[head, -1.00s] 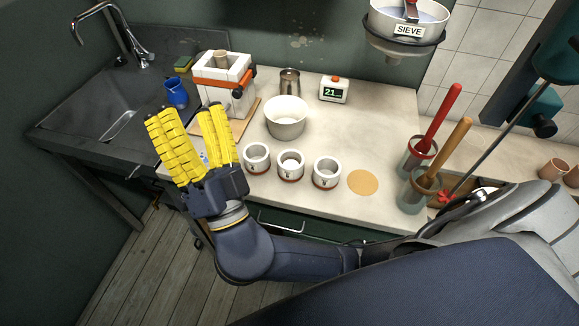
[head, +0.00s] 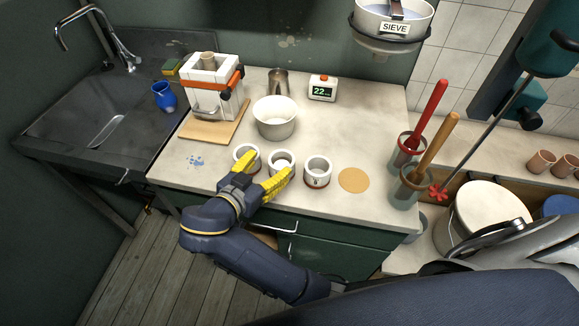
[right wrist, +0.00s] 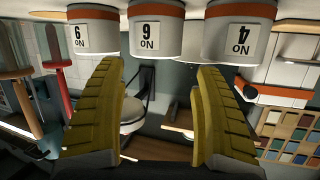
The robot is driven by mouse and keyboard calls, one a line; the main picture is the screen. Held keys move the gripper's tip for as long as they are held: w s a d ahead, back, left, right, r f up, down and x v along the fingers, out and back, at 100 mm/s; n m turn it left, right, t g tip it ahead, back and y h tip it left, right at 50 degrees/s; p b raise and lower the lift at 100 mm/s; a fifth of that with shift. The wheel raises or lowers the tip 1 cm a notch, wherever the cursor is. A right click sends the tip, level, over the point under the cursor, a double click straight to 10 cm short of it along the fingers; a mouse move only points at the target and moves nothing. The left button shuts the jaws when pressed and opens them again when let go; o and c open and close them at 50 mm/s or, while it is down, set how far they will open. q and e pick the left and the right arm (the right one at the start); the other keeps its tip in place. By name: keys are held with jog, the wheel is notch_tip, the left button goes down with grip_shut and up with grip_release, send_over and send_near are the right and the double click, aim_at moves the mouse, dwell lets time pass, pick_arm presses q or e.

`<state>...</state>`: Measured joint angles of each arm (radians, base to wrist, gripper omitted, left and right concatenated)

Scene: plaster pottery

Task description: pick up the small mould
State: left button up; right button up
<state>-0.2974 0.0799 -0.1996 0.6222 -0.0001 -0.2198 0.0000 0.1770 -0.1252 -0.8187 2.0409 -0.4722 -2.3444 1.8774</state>
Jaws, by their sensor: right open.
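Three small white round moulds with orange-brown bases stand in a row on the worktop (head: 330,95): a left one (head: 246,154), a middle one (head: 281,159) and a right one (head: 317,172). My right gripper (head: 270,165), with yellow ribbed fingers, is open and empty at the front of the row, and partly covers the left and middle moulds. The right wrist view is upside down; the middle mould (right wrist: 156,35) lies beyond and between the spread fingers, with a number label on each mould. Contact is not visible. My left gripper is not in view.
A white bowl (head: 275,118) stands behind the row, with a metal cup (head: 279,82) and timer (head: 321,88) further back. A strapped white block mould (head: 208,80) is at left. Tool pots (head: 408,160) stand at right, beside a tan disc (head: 353,180).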

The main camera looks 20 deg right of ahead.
aim_at(287, 163)
jog(key=f, duration=0.2)
jog(key=g, duration=0.1)
jog(key=shift+s+a+f, duration=0.1)
jog(key=shift+s+f, duration=0.15)
jog(key=shift+f, duration=0.15)
jog(key=shift+w+d+f, duration=0.1)
jog(key=shift+d+f, duration=0.1)
jog(key=shift+f, duration=0.25)
jog(key=shift+n, duration=0.3)
jog(key=shift+x, duration=3.55)
jog(key=shift+f, duration=0.1)
jog(key=c, duration=1.1)
